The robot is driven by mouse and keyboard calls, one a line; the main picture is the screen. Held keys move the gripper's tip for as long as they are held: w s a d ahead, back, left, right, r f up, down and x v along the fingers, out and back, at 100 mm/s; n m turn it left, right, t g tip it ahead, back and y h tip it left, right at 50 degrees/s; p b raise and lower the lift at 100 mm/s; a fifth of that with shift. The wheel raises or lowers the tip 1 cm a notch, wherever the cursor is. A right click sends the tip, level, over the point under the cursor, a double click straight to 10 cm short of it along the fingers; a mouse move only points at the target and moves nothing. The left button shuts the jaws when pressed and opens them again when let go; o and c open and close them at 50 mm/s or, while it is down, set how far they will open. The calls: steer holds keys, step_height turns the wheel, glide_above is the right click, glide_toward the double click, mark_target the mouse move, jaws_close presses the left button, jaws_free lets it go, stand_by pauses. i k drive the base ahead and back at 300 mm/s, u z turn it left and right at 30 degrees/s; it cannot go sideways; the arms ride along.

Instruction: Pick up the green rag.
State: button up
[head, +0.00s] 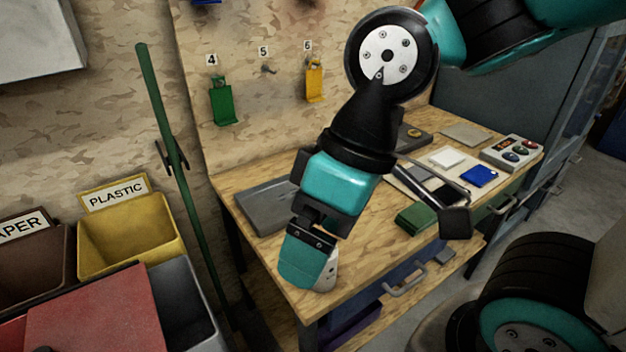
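A small, flat, folded-looking green piece (416,218) lies on the wooden workbench near its front edge; it is the only thing on the bench that looks like the green rag. My gripper (310,258) points down over the front left part of the bench, to the left of the green piece and apart from it. I see the gripper from the side, with one finger covering the other, so its opening is hidden. Nothing held shows at its tips.
The workbench (268,262) carries a grey flat case (262,205), a pale board with a blue piece (479,176), and a button box (511,152). Bins, including a yellow plastic bin (125,228), stand left. A green pole (172,150) leans on the wall.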

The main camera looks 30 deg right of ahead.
mark_target(417, 217)
steer(key=z, duration=1)
steer(key=k, duration=0.5)
steer(key=z, duration=1.25)
steer(key=i, duration=1)
steer(key=u, duration=1.8)
